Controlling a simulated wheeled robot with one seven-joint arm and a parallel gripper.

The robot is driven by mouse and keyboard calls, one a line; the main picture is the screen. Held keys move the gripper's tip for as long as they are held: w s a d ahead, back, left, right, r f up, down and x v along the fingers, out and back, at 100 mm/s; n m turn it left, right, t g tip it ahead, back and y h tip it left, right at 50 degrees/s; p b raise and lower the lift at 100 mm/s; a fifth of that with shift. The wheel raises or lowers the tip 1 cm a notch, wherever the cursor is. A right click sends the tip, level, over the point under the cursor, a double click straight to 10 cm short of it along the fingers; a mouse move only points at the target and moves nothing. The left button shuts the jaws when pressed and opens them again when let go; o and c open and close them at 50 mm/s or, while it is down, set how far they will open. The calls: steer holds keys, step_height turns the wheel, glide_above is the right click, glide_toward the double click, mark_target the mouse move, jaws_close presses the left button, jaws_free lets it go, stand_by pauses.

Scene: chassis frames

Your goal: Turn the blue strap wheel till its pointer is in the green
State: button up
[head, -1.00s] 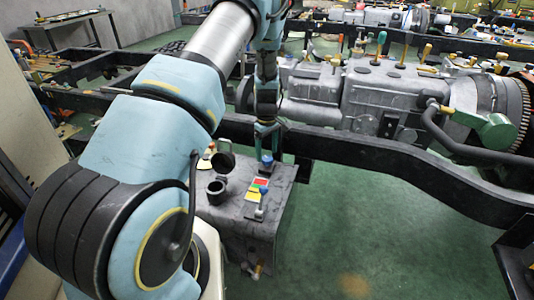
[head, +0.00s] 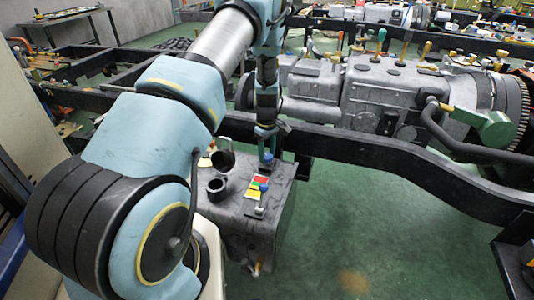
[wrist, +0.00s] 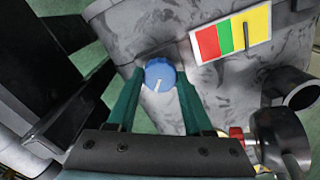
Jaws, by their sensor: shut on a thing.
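The blue strap wheel (wrist: 160,73), a small round knob with a white mark, sits on top of the grey tank (head: 238,222). My gripper (wrist: 161,92) is shut on it, one green finger on each side; the fingertips are partly hidden behind the wheel. In the head view the wheel (head: 267,157) shows just below my gripper (head: 266,150). A plate with red, green and yellow fields (wrist: 231,34) lies beside the wheel. Its thin dark pointer (wrist: 246,36) stands over the yellow, close to the green.
Two black round necks stand on the tank, one (head: 216,188) left of the plate. A black chassis rail (head: 390,160) runs behind my gripper, with a grey engine and gearbox (head: 385,95) beyond it.

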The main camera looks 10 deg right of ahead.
jaws_close()
steer(key=shift+m+b, duration=1.05)
steer(key=shift+m, duration=0.35)
steer(key=shift+m+b, duration=0.85)
steer(key=shift+m, duration=1.05)
steer(key=o, duration=0.9)
jaws_free()
steer(key=shift+c, duration=0.2)
